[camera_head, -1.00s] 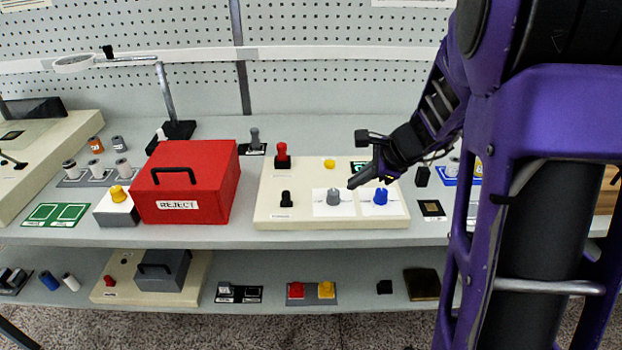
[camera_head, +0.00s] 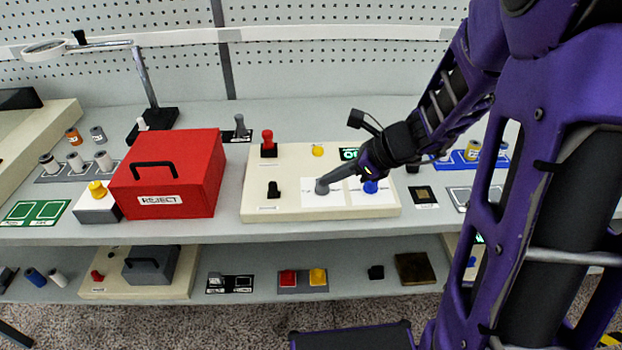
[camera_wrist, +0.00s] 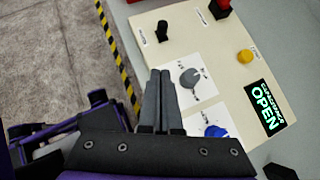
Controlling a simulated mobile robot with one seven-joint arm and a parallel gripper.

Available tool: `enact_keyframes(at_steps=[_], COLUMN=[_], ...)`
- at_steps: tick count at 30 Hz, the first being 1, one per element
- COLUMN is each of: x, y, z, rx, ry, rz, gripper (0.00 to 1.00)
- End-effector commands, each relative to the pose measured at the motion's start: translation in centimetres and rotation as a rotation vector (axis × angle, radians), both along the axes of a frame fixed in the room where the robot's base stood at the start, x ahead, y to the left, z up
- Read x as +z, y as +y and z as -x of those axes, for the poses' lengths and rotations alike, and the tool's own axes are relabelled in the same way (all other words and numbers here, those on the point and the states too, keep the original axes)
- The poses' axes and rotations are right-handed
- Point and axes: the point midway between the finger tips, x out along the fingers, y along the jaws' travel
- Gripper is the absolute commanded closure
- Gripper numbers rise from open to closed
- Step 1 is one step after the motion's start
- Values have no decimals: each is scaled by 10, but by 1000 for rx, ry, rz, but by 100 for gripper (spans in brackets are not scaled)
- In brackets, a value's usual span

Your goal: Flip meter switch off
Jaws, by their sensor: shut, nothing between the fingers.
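A cream panel (camera_head: 290,205) on the bench carries a black toggle switch (camera_head: 273,189) at front left and a red switch (camera_head: 268,144) behind it. Their labels are too small to read, so I cannot tell which is the meter switch. The black toggle (camera_wrist: 162,31) and red switch (camera_wrist: 222,8) also show in the wrist view. My gripper (camera_head: 326,183) is shut and empty, its tips over the panel's front, by the grey knob (camera_wrist: 190,77) and right of the black toggle. In the wrist view, the fingertips (camera_wrist: 160,73) appear apart from both switches.
A red REJECT box (camera_head: 190,178) stands left of the panel. A lower shelf (camera_head: 345,270) holds several small items.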

Motion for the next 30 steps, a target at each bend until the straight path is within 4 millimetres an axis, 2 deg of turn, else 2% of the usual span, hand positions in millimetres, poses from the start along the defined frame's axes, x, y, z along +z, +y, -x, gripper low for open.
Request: enact_keyframes(at_steps=[13,21,30], x=[-67,-63,-63], y=[57,86,90], z=[-30,-47,-50], rx=[2,1,0], ry=[4,0,-1], rz=[0,1,2], gripper=[100,100,100])
